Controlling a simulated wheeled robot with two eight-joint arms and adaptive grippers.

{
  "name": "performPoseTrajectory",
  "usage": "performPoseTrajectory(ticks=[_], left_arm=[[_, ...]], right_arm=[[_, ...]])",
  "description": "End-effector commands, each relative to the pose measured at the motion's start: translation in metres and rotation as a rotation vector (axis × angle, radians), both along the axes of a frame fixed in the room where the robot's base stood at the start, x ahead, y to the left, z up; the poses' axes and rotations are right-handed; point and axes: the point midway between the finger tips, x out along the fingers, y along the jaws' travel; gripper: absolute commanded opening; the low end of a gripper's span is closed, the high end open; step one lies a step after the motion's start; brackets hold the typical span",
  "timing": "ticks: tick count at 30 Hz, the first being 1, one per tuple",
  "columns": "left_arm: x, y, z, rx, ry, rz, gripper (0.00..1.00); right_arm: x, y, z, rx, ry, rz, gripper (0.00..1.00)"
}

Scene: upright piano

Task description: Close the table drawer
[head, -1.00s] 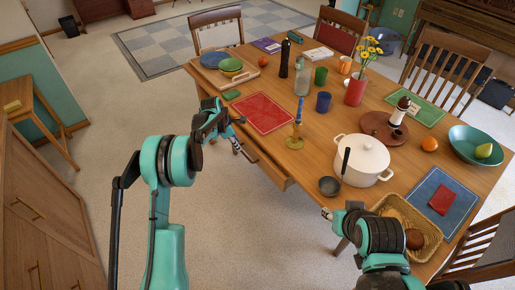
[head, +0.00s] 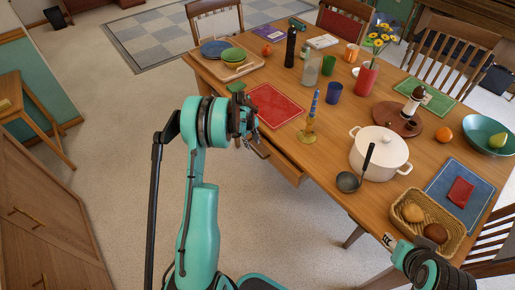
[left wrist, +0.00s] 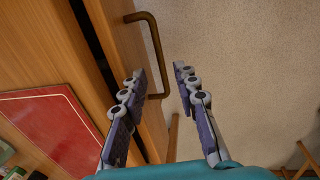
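The wooden table (head: 330,178) has a drawer (head: 288,170) in its near long side, standing partly out. In the left wrist view a dark gap separates the tabletop edge from the drawer front (left wrist: 122,45), which carries a bronze bar handle (left wrist: 157,55). My left gripper (head: 252,135) is at the drawer front.
On the table near the drawer are a red placemat (head: 274,106), a candle holder (head: 309,130), a ladle (head: 350,180) and a white pot (head: 380,152). A bread basket (head: 450,235) sits at the near right. The floor (head: 110,130) left of the table is clear.

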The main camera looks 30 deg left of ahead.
Motion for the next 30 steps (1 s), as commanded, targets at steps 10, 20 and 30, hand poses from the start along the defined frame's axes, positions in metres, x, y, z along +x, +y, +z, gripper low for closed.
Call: performPoseTrajectory(ticks=[10,20,30], left_arm=[[0.007,-0.003,-0.041,0.0,0.0,0.002,0.3],[0.008,-0.003,-0.041,-0.001,-0.001,0.002,0.14],[0.011,-0.005,-0.041,-0.001,-0.001,0.001,0.0]], right_arm=[[0.0,0.0,-0.017,0.0,0.0,0.0,0.39],[0.0,0.0,-0.016,0.0,0.0,0.0,0.39],[0.0,0.0,-0.016,0.0,0.0,0.0,0.39]])
